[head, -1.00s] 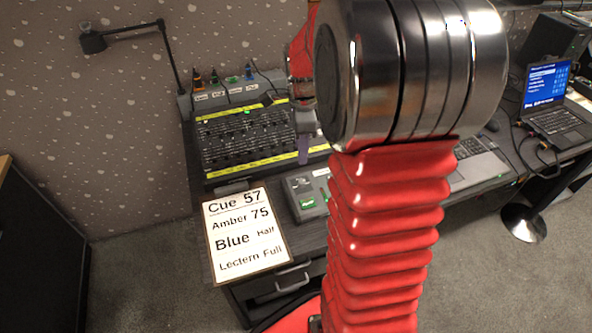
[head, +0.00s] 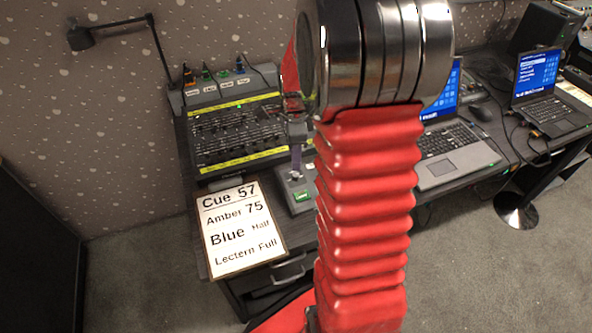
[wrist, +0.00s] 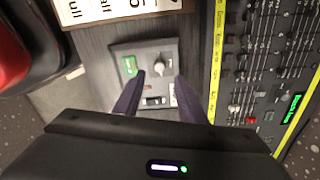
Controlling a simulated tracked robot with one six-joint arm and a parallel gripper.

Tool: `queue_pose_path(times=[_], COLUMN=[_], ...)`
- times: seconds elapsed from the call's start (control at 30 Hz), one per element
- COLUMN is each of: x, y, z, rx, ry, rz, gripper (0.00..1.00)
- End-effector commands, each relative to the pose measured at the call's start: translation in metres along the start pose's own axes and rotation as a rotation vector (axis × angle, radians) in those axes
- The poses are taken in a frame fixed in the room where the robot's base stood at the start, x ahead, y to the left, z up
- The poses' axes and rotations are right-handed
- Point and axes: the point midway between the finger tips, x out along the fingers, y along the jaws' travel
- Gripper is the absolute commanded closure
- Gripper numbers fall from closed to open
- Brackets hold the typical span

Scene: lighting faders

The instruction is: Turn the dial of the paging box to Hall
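The paging box (head: 287,200) is a small grey box with a green label, on the desk to the right of the cue sheet. My arm hides its right part in the head view. In the wrist view, the paging box (wrist: 120,55) shows a pale round dial (wrist: 158,66), a green patch and a black slot or switch. I cannot read which position the dial points to. My gripper (wrist: 160,84) is open, its two dark purple fingers apart with nothing between them. The fingers point at the box, with the dial ahead between their tips. Contact is not visible.
A fader console (head: 238,135) with yellow strips stands just behind the box. A cue sheet (head: 240,228) lies at the desk's left front. A laptop (head: 448,150) stands to the right. A desk lamp (head: 82,38) and labelled plugs (head: 208,80) are at the back.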

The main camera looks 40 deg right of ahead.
Motion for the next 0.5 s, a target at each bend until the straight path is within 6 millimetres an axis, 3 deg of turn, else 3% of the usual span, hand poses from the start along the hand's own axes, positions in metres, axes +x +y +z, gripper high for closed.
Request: queue_pose_path(times=[0.3, 0.5], x=[0.051, 0.073], y=[0.001, 0.001], z=[0.000, 0.000], rx=[0.000, 0.000], ry=[0.000, 0.000], rz=[0.004, 0.003], gripper=[0.63, 0.63])
